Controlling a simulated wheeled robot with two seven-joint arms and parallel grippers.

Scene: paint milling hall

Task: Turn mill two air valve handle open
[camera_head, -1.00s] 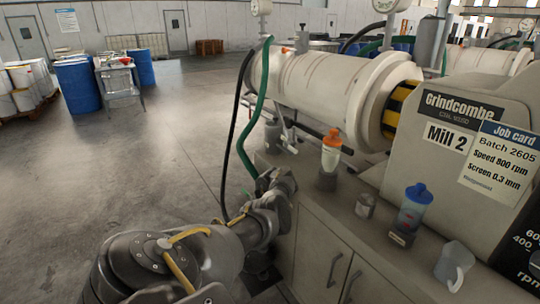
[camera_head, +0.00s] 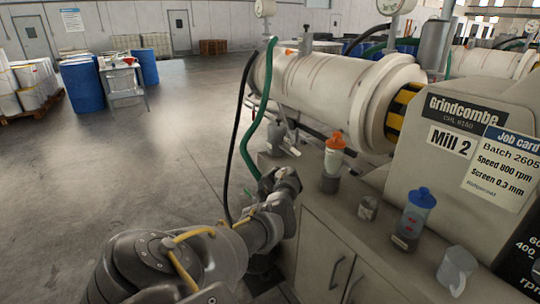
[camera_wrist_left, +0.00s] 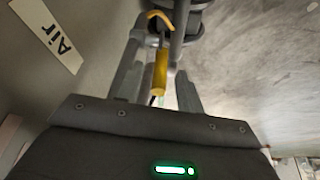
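The air valve handle, a yellow lever grip (camera_wrist_left: 159,72), shows in the left wrist view, with a bent yellow end above it beside a dark round fitting. A white tag reading "Air" (camera_wrist_left: 48,32) is on the surface to its left. My left gripper (camera_wrist_left: 161,78) is open, with a finger on each side of the yellow grip and visible gaps between. My right gripper is not in view.
The bench (camera_head: 318,215) runs along the right below the "Mill 2" housing (camera_head: 450,140). An orange-capped bottle (camera_head: 333,160), a small metal cup (camera_head: 368,208), a blue-capped bottle (camera_head: 413,215) and a clear jug (camera_head: 456,270) stand on it. A green hose (camera_head: 262,115) and black hose hang by my arm.

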